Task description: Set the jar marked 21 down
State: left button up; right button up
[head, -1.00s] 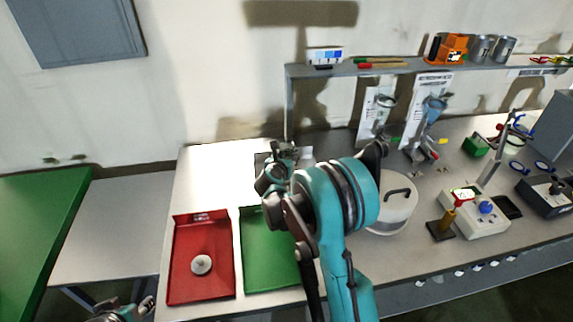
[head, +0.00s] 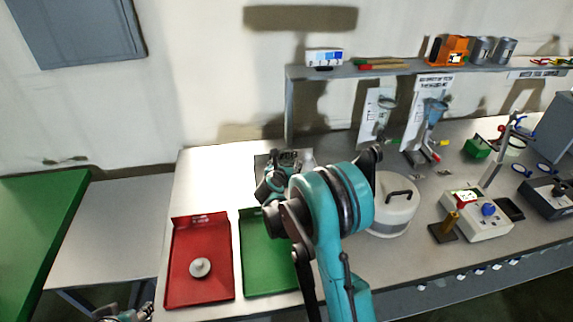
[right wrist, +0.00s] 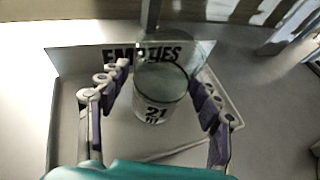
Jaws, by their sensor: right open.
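The jar marked 21 (right wrist: 152,112) is clear glass and shows in the right wrist view. It looks upright inside the shallow tray marked EMPTIES (right wrist: 75,62). My right gripper (right wrist: 158,88) is open, with one finger on each side of the jar and visible gaps beside it. In the head view my right gripper (head: 286,160) is over the same tray (head: 261,162) at the back of the bench, and it hides the jar there. My left gripper (head: 125,314) is partly visible at the bottom left edge, away from the jar; its jaws are unclear.
A red tray (head: 184,275) holding a pale round piece (head: 200,267) and a green tray (head: 262,265) lie in front. A shelf (head: 345,71) runs along the wall behind.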

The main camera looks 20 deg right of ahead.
jog(key=p+v, duration=0.3)
jog(key=v, duration=0.9)
jog(key=a+r+n+t+y, duration=0.2)
jog(key=a+r+n+t, duration=0.1)
jog(key=r+n, duration=0.4)
jog(key=a+r+n+t+y, duration=0.15)
jog(key=r+n+t, duration=0.3)
jog(key=r, duration=0.55)
jog(key=s+a+r+n+y, duration=0.2)
jog(key=a+n+y, duration=0.15)
jog(key=n, duration=0.35)
jog(key=s+a+r+n+y, duration=0.2)
jog(key=a+n+y, duration=0.1)
jog(key=a+n, duration=0.3)
jog(key=s+a+f+n+g+y, duration=0.25)
jog(key=s+f+n+g, duration=0.3)
jog(key=s+n, duration=0.4)
jog(key=s+d+f+n+g+h, duration=0.4)
jog(key=s+d+f+n+g, duration=0.1)
jog(key=s+f+n, duration=0.4)
jog(key=s+d+f, duration=0.1)
jog(key=s+f, duration=0.1)
jog(key=s, duration=0.2)
jog(key=shift+d+f+g, duration=0.15)
jog(key=shift+d+g, duration=0.2)
jog(key=shift+g, duration=0.05)
jog(key=shift+s, duration=0.1)
